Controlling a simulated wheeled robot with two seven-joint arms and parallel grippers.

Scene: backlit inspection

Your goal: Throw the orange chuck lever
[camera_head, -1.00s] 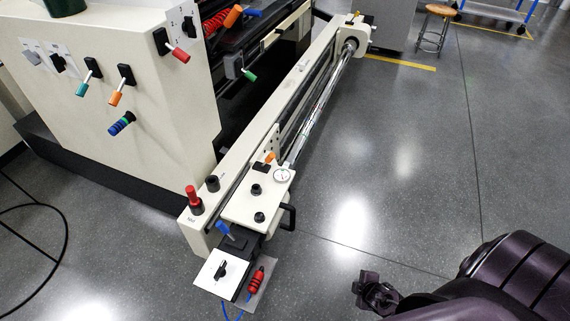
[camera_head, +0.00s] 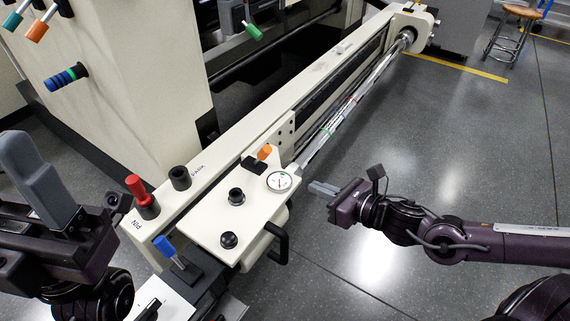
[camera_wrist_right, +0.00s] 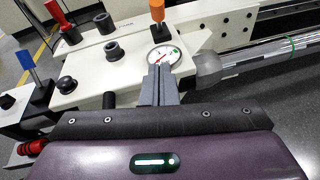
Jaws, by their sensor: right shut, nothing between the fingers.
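A lever with an orange grip (camera_head: 264,152) stands on a small black base on the cream carriage, beside a round dial; it shows upright in the right wrist view (camera_wrist_right: 157,11). Another orange-handled lever (camera_head: 37,31) is on the cream machine panel at the upper left; I cannot tell which one is the chuck lever. My right gripper (camera_head: 312,187) is shut and empty, to the right of the carriage, apart from both levers. In the right wrist view its closed fingers (camera_wrist_right: 158,70) point toward the dial. My left gripper (camera_head: 25,145) is at the far left; its finger gap is hidden.
A shiny bar (camera_head: 350,105) runs behind.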

